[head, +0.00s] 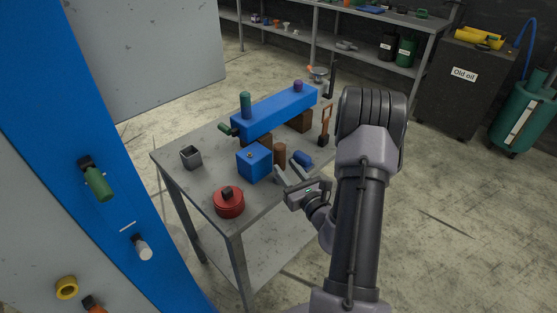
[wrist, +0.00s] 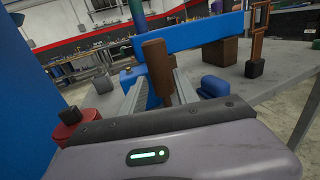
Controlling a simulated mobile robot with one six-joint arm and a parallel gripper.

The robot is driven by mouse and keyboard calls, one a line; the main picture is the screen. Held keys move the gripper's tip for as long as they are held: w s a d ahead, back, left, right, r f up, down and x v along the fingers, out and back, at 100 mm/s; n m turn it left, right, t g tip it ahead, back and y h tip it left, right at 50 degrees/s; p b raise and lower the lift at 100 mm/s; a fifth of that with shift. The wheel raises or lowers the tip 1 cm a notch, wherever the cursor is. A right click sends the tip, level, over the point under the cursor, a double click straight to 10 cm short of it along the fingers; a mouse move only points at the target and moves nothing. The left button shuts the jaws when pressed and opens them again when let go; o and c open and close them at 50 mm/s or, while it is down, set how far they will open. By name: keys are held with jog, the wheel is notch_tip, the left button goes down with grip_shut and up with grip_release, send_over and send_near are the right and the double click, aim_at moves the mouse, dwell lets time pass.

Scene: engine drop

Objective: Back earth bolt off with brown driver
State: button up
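The brown driver's handle (head: 279,154) stands upright on the table beside a blue block (head: 254,163). In the wrist view the brown handle (wrist: 156,66) shows between my finger lines, leaning slightly. My gripper (head: 290,174) is open, its fingers pointing at the handle from the near right. Whether the fingers reach around the handle is unclear. A small brass-coloured bolt head (wrist: 126,68) shows on top of the blue block in the wrist view; I cannot tell if it is the earth bolt.
A long blue beam (head: 275,111) lies on brown supports behind. A blue panel (head: 70,140) stands at the left.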

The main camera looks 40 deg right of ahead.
aim_at(283, 163)
jog(key=b+x, duration=0.1)
jog(key=x, duration=0.4)
jog(key=shift+w+d, duration=0.1)
jog(key=shift+w, duration=0.3)
grip_shut()
jog(key=shift+r, duration=0.1)
